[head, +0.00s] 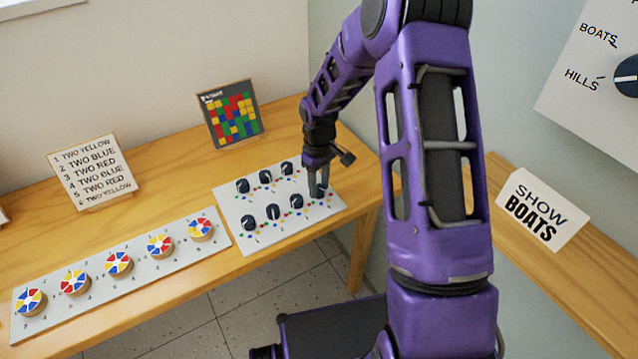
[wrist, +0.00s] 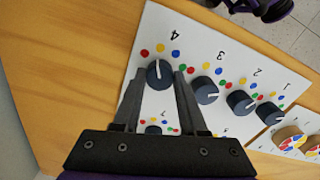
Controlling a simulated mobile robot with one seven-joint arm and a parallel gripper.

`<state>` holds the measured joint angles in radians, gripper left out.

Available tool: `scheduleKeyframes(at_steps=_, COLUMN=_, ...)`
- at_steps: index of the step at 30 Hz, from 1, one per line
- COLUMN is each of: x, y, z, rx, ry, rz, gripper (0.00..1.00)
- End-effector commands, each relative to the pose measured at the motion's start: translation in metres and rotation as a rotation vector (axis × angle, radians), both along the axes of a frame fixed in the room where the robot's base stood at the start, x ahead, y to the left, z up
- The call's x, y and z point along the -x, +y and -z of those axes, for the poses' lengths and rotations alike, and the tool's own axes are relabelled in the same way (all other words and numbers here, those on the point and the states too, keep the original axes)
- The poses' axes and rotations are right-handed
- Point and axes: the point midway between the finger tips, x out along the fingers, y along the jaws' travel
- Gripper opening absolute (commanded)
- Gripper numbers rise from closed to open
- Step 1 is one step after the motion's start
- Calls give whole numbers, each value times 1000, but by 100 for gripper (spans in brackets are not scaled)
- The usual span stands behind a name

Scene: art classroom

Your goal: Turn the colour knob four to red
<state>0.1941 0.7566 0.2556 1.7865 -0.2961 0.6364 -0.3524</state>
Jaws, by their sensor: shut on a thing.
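Colour knob four (wrist: 159,75) is a dark round knob with a white pointer line, beside the printed 4 on the white knob panel (wrist: 206,40). In the wrist view its pointer faces up, close to the yellow dot (wrist: 160,48). The red dot (wrist: 145,53) lies just left of that, and the blue dot (wrist: 176,53) just right. My gripper (wrist: 160,77) is shut on knob four, one finger on each side. In the head view my gripper (head: 317,188) is at the right end of the panel's front row and partly hides the knob.
Knob three (wrist: 205,90) stands close beside my finger, with more knobs beyond it. A panel of colour wheels (head: 135,275) lies to the left. A list card (head: 92,170) and a coloured-grid board (head: 231,115) stand behind. A "SHOW BOATS" card (head: 541,208) is at right.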

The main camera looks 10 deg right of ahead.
Motion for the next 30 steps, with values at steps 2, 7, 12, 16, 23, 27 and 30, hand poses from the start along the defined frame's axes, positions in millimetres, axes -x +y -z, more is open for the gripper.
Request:
scheduleKeyframes(at_steps=2, x=0, y=0, z=-1, rx=-1, ry=1, rz=-70, gripper=0)
scheduleKeyframes(at_steps=7, x=0, y=0, z=-1, rx=-1, ry=0, rz=-220, gripper=0)
scheduleKeyframes(at_steps=12, x=0, y=0, z=-1, rx=-2, ry=0, rz=-346, gripper=0)
scheduleKeyframes(at_steps=16, x=0, y=0, z=-1, rx=-1, ry=-1, rz=-421, gripper=0)
scheduleKeyframes(at_steps=23, x=0, y=0, z=-1, rx=-1, ry=-1, rz=-500, gripper=0)
scheduleKeyframes(at_steps=27, x=0, y=0, z=0, rx=0, ry=-1, rz=-522, gripper=0)
scheduleKeyframes(at_steps=30, x=0, y=0, z=0, rx=0, ry=-1, rz=-529, gripper=0)
